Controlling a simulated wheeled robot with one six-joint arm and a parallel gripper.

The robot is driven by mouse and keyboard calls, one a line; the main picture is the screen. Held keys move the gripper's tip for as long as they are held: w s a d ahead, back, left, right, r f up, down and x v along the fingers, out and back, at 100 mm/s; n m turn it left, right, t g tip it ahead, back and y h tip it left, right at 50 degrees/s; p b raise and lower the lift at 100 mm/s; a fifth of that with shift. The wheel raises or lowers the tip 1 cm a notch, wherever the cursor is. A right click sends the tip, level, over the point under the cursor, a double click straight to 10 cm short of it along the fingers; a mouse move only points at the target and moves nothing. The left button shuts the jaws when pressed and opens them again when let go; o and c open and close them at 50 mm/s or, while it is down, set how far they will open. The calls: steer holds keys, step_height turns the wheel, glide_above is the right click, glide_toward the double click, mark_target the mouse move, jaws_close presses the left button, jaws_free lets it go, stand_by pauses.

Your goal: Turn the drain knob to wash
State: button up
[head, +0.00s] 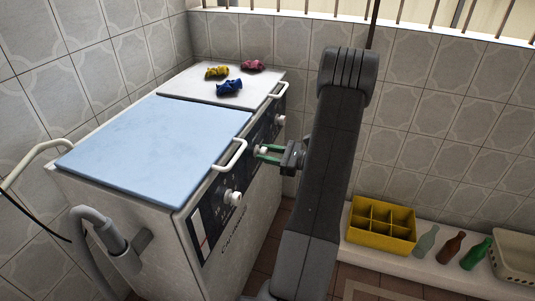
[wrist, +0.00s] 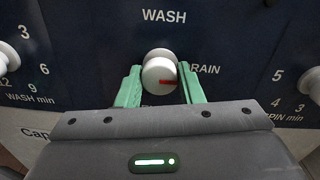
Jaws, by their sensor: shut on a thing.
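The drain knob (wrist: 155,72) is a round white knob on the dark panel of a twin-tub washing machine. Its red mark points right, towards the partly hidden DRAIN label (wrist: 206,69); the WASH label (wrist: 164,16) is above it. My gripper (wrist: 160,69) has one green finger on each side of the knob and is shut on it. In the head view my gripper (head: 268,153) reaches the front panel from the right, with the knob (head: 262,150) between its fingertips.
The wash timer knob (head: 236,198) and spin timer knob (head: 280,119) flank the drain knob. Lid handles (head: 232,156) jut out above the panel. Crumpled cloths (head: 229,87) lie on the far lid. A yellow crate (head: 381,226) and bottles sit on a ledge at right.

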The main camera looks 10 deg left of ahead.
steer(key=n+b, duration=0.1)
steer(key=n, duration=0.1)
steer(key=n+b, duration=0.2)
steer(key=shift+f+n+b, duration=0.2)
steer(key=shift+n+b, duration=0.1)
steer(key=shift+n, duration=0.1)
steer(key=n+b, duration=0.3)
steer(key=n, duration=0.1)
steer(key=shift+b, duration=0.4)
steer(key=shift+r+n+t+h+b, duration=0.1)
steer(key=shift+n+t+h+b, duration=0.2)
steer(key=shift+n+b, duration=3.65)
steer(key=shift+n+p, duration=0.35)
steer(key=shift+n, duration=0.2)
steer(key=o, duration=1)
steer(key=shift+r, duration=0.1)
